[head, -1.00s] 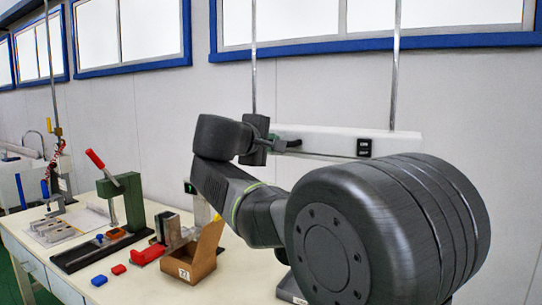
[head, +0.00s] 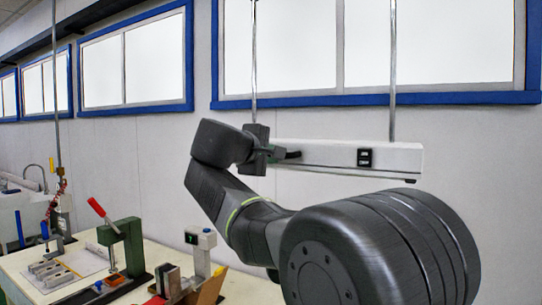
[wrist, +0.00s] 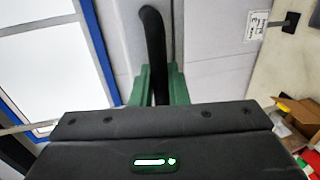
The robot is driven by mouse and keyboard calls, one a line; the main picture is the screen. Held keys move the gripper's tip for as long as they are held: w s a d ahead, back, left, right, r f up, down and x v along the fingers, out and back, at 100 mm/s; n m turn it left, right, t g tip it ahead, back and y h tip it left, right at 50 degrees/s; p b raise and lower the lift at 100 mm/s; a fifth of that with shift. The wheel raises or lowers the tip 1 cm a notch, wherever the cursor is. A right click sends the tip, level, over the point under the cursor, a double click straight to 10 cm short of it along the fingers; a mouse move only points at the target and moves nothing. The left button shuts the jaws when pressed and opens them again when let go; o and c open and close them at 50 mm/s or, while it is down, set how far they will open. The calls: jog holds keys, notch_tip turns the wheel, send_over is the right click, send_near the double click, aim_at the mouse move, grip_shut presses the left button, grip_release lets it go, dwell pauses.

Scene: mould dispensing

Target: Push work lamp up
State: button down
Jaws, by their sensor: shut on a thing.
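The work lamp (head: 325,153) is a long white bar hanging level from two thin metal rods in front of the wall in the head view. It has a small black switch panel on its front. My gripper (head: 277,154) is at the lamp's left end, shut on its dark handle (head: 293,155). In the wrist view the green fingers of my gripper (wrist: 160,88) stand on both sides of the black curved handle (wrist: 152,35). The lower part of the handle is hidden behind the gripper body.
The table (head: 30,262) at lower left carries a green press (head: 128,245) with a red lever, a grey device (head: 201,240) and a cardboard box (head: 207,289). Blue-framed windows (head: 300,101) line the wall above the lamp.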

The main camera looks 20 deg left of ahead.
jog(key=shift+r, duration=0.45)
jog(key=c, duration=1.5)
grip_release()
jog(key=shift+f, duration=0.1)
jog(key=shift+s, duration=0.1)
jog(key=b+v, duration=0.3)
jog(key=v, duration=1)
jog(key=shift+s, duration=0.4)
jog(key=shift+w, duration=0.1)
jog(key=p+x, duration=0.3)
jog(key=x, duration=1.1)
jog(key=shift+f, duration=0.1)
